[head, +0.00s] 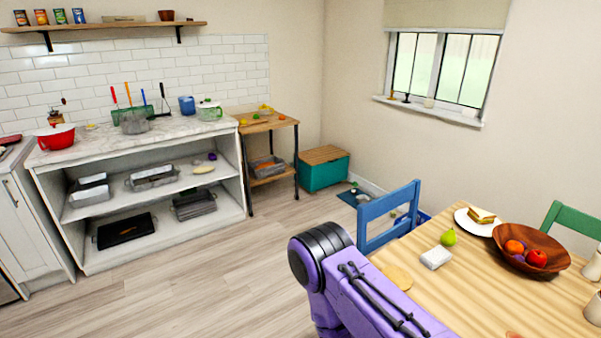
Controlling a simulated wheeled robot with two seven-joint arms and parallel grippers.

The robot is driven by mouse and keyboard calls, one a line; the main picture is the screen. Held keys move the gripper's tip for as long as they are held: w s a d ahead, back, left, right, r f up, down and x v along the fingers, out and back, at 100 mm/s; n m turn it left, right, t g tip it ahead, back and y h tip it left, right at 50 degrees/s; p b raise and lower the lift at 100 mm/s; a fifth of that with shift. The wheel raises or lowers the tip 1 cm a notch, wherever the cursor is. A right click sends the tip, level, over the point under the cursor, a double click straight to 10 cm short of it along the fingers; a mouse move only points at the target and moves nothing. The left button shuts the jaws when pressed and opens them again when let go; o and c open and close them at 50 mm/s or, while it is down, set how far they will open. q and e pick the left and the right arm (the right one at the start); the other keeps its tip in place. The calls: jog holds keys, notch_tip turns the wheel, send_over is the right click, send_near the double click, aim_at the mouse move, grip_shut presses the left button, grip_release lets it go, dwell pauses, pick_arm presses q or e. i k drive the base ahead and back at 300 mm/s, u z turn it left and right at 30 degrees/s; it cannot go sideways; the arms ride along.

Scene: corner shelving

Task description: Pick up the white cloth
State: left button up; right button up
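A small white block-shaped thing (437,258) lies on the wooden table (485,300) near its left side; it may be the folded white cloth, but it is too small to be sure. A greyish crumpled thing (134,124) sits on the marble counter (165,133), below the colored handles; I cannot tell whether it is cloth. Neither of my grippers is in view. A purple link of one of my arms shows at the bottom, in front of the table's left edge.
On the table are a green pear (448,238), a wooden fruit bowl (548,262) and a plate with a sandwich (481,216). A blue chair (388,215) stands at its far left side. The open shelving (80,214) holds several trays. The floor (225,280) between is clear.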

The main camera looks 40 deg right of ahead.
aim_at(433, 259)
jog(key=i, duration=2.55)
jog(key=z, duration=3.55)
